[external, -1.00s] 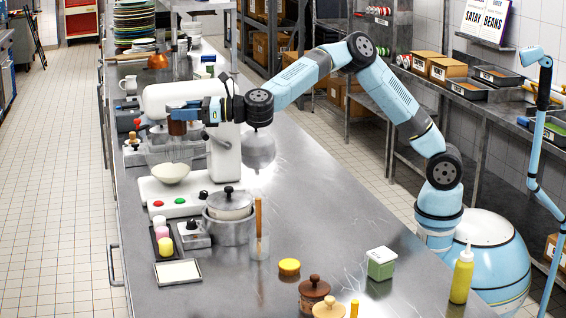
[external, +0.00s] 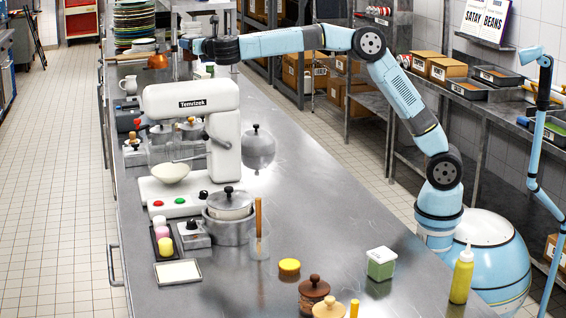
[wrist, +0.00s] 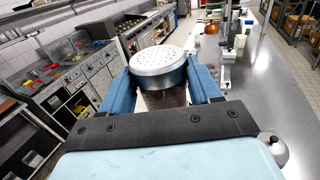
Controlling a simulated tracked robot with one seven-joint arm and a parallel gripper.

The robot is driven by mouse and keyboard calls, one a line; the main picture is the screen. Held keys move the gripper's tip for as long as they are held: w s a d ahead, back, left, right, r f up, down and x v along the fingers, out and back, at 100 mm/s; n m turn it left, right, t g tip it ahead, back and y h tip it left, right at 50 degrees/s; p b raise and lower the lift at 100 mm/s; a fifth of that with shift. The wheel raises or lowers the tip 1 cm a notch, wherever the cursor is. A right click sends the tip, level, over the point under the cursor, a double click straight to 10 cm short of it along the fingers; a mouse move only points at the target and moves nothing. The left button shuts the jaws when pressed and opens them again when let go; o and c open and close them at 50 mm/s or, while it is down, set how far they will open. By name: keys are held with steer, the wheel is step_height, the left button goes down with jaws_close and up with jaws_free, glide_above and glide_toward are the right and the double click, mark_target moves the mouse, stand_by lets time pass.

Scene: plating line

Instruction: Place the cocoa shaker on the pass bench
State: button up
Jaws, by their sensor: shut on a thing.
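The cocoa shaker (wrist: 160,62) has a silver lid full of small holes and a dark brown see-through body. In the wrist view it sits between the two blue jaws of my gripper (wrist: 162,84), which is shut on it. In the external view my gripper (external: 192,46) is at the upper left, high over the far part of the long steel bench (external: 330,215). The shaker is hard to make out there. I cannot tell whether this bench or another surface is the pass bench.
A white stand mixer (external: 190,100) stands below and nearer than my gripper. Stacked plates (external: 135,22), a copper pan (external: 157,61) and a white jug (external: 129,85) are at the far left. A pot (external: 230,212) stands nearer. The right middle of the bench is clear.

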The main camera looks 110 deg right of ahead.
steer(key=s+d+f+m+g+h, duration=0.1)
steer(key=s+d+f+g, duration=0.15)
steer(key=s+d, duration=0.55)
steer(key=s+d+f+m+g, duration=0.1)
steer(key=s+d+f, duration=0.2)
steer(key=s+d, duration=0.6)
steer(key=s+d+f+n+t+y, duration=0.1)
steer(key=s+d+f+t, duration=0.2)
steer(key=f, duration=0.6)
steer(key=s+d+f+n, duration=0.1)
steer(key=s+d+f, duration=0.35)
steer(key=f, duration=0.35)
steer(key=s+d+f+n+t+y, duration=0.1)
steer(key=s+d+f+t, duration=0.1)
steer(key=d+f, duration=0.5)
steer(key=s+a+n, duration=0.1)
steer(key=s, duration=1.5)
steer(key=shift+t, duration=0.45)
steer(key=w+d+f, duration=0.2)
steer(key=d+f, duration=0.1)
steer(key=f, duration=0.1)
steer(key=w+d+f, duration=0.3)
steer(key=d+f, duration=0.1)
steer(key=w+d+f, duration=0.3)
steer(key=d+f, duration=0.1)
steer(key=f, duration=0.1)
steer(key=shift+f, duration=0.35)
